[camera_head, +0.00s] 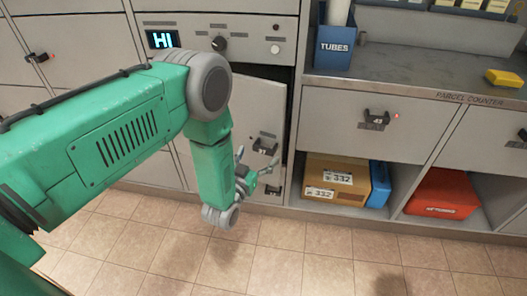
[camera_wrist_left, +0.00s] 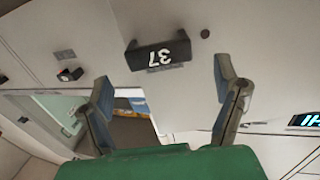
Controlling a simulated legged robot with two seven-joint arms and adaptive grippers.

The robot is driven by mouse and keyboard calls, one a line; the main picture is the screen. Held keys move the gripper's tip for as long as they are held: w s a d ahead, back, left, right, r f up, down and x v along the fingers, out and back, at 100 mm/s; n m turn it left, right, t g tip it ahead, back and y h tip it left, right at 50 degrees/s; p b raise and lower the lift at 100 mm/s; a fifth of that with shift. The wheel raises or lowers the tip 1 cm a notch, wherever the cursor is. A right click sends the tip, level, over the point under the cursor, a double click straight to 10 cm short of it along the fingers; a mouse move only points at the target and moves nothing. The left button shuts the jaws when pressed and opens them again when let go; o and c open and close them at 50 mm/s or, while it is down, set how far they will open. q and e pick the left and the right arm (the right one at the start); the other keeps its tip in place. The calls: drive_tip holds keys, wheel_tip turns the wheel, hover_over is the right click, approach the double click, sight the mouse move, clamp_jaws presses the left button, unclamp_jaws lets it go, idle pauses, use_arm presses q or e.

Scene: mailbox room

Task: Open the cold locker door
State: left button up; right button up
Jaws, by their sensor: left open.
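The cold locker door (camera_head: 262,108) is a light grey panel below the lit HI display. It stands slightly ajar, with a dark gap along its top and right edges. Its dark handle (camera_head: 264,146) is low on the door; the left wrist view shows a dark handle marked 37 (camera_wrist_left: 158,52). My left gripper (camera_head: 258,178) is just in front of the lower door. In the left wrist view its spread fingers (camera_wrist_left: 162,85) are empty, with the handle just beyond and between them. My green arm hides the door's left part. My right gripper is not in view.
A control panel with a HI display (camera_head: 163,39) and a knob (camera_head: 219,44) is above the door. To the right are a parcel counter (camera_head: 400,75), a blue TUBES box (camera_head: 335,47), a cardboard parcel (camera_head: 335,180) and a red box (camera_head: 440,195). The tiled floor in front is clear.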

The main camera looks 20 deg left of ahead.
sight(262, 150)
use_arm(q)
drive_tip(key=shift+w+b, duration=0.4)
drive_tip(key=shift+w, duration=1.65)
drive_tip(key=c, duration=1.6)
drive_tip(key=shift+s, duration=0.1)
drive_tip(key=shift+c, duration=0.4)
